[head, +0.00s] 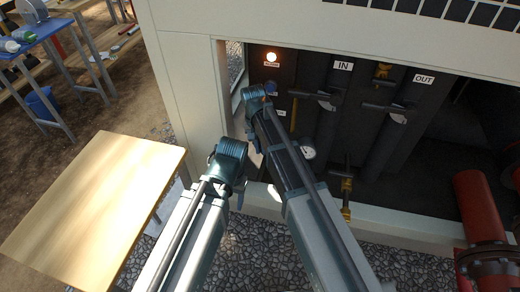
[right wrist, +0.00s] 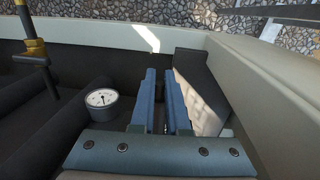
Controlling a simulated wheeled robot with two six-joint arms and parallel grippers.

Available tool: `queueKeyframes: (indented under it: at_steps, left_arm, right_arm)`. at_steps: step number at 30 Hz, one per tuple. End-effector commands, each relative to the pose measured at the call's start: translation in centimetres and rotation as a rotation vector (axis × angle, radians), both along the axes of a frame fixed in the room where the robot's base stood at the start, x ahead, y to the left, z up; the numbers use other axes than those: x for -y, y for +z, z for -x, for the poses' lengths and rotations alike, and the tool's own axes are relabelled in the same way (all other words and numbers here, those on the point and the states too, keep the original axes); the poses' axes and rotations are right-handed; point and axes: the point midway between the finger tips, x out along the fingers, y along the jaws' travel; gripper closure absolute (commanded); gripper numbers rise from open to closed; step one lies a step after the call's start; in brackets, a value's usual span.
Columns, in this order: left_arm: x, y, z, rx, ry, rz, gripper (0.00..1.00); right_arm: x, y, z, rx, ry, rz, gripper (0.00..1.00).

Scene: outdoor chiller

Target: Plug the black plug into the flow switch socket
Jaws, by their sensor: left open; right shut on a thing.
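My right gripper (head: 256,97) is at the panel inside the white-framed opening, just below a lit lamp. In the right wrist view its two blue fingers (right wrist: 162,100) are close together with a narrow dark gap between them. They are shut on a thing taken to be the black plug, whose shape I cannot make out. A small blue round fitting (head: 271,87), perhaps the flow switch socket, shows beside the right gripper, partly covered; I cannot tell whether anything touches it. My left gripper (head: 230,160) is open, lower down in front of the frame.
The lit lamp (head: 271,57) is on the dark panel. Pipes with valve handles stand right, under the IN label (head: 343,66) and OUT label (head: 424,79). A round gauge (right wrist: 102,98) is near the right fingers. A bare wooden table (head: 95,205) stands left; a red pipe (head: 480,210) stands right.

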Motion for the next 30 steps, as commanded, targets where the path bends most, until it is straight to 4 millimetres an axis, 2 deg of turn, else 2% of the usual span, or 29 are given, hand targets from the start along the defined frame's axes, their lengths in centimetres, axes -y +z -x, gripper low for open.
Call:
queueKeyframes:
  at_steps: [28, 29, 30]
  left_arm:
    - [0.0, 0.0, 0.0, 0.000, 0.000, 0.000, 0.39]
    - [0.0, 0.0, 0.0, 0.000, 0.000, 0.000, 0.39]
    - [0.0, 0.0, 0.0, 0.000, 0.000, 0.000, 0.39]
  right_arm:
    - [0.3, 0.0, -1.1, 0.000, 0.000, 0.000, 1.00]
    - [0.4, 0.0, -1.1, 0.000, 0.000, 0.000, 0.85]
    - [0.4, 0.0, -1.1, 0.000, 0.000, 0.000, 0.78]
